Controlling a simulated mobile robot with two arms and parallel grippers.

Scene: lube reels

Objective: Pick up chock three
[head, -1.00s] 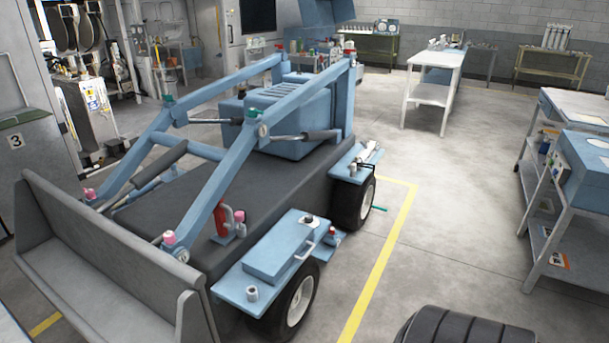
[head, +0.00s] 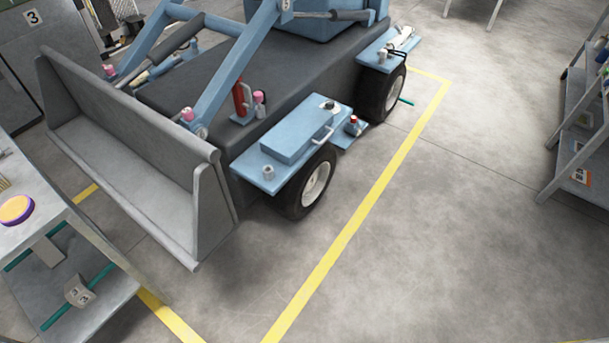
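A small grey block (head: 80,291) with pale round markings lies on the lower shelf of the grey bench at the lower left of the head view. It may be a chock, but I cannot read its marking surely. A second grey piece (head: 47,251) is on the same shelf farther back, partly hidden under the bench top. A teal bar (head: 62,312) runs beside the block. Neither of my grippers is in view.
The grey bench (head: 95,238) carries a purple and yellow round item (head: 16,210). A blue loader with a grey bucket (head: 130,165) stands beyond it. Yellow floor lines (head: 340,243) run past its wheels. Open concrete floor (head: 440,240) lies right, with a shelf rack (head: 575,150) at the far right.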

